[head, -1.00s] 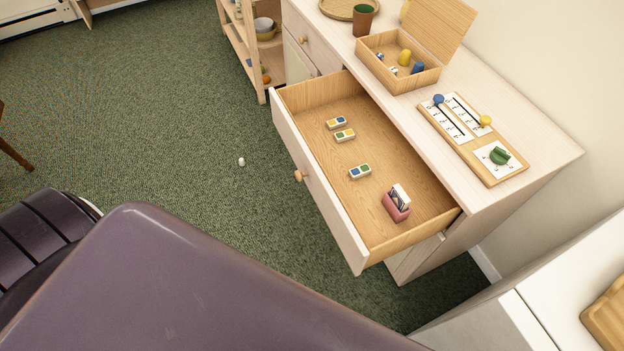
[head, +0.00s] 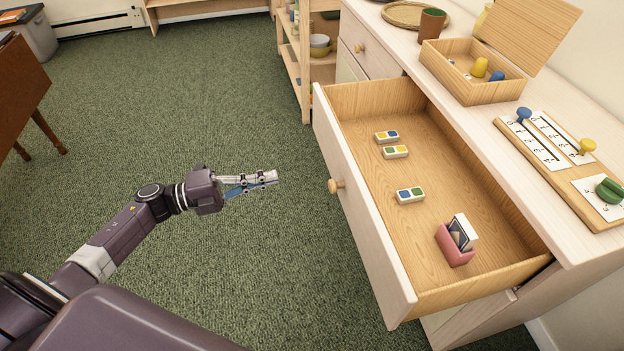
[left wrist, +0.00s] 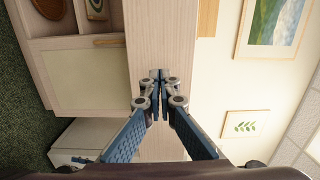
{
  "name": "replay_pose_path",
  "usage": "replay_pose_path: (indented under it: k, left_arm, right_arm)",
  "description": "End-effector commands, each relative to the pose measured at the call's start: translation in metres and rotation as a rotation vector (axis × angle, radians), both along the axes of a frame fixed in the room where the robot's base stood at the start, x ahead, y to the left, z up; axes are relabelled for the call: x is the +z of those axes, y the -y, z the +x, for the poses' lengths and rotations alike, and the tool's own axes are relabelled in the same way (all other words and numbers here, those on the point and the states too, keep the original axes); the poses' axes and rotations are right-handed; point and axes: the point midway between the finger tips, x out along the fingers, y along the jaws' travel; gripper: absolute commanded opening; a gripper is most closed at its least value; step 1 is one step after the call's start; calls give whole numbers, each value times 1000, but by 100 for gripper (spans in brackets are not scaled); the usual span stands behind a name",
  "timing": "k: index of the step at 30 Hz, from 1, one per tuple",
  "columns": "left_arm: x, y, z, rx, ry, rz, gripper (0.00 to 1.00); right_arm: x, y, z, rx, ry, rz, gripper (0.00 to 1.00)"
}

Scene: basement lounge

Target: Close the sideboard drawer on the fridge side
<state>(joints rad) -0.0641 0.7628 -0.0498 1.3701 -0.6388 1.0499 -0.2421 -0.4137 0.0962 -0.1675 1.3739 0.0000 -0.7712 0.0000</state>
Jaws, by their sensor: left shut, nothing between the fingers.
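The sideboard drawer (head: 363,215) is pulled far out of the pale wood sideboard (head: 480,130). Its front has a round wooden knob (head: 335,186). Inside lie several small two-coloured tiles, such as the one in the middle (head: 410,195), and a pink holder with cards (head: 456,247). My left gripper (head: 276,177) is shut and empty, in front of the drawer face and left of the knob, with a gap between them. Its shut fingers also show in the left wrist view (left wrist: 160,76). My right gripper is not in view.
On the sideboard top stand an open wooden box (head: 470,85), a brown cup (head: 431,25), a round tray (head: 400,14) and a number board (head: 560,165). A shelf (head: 304,80) stands beyond the sideboard. The green carpet left of the drawer is clear.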

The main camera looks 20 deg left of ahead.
Motion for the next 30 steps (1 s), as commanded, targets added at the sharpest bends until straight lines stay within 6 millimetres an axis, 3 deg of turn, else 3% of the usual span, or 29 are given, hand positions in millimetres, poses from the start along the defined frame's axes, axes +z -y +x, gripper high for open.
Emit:
replay_pose_path:
  k: [7, 21, 30]
  left_arm:
    - [7, 16, 0, -56, 35, 29, 0]
    - [8, 94, 54, -52, 35, 26, 0]
    - [7, 119, 71, -51, 31, 27, 0]
  right_arm:
    - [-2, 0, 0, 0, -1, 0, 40]
    - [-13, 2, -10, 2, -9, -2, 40]
    - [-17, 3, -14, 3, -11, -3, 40]
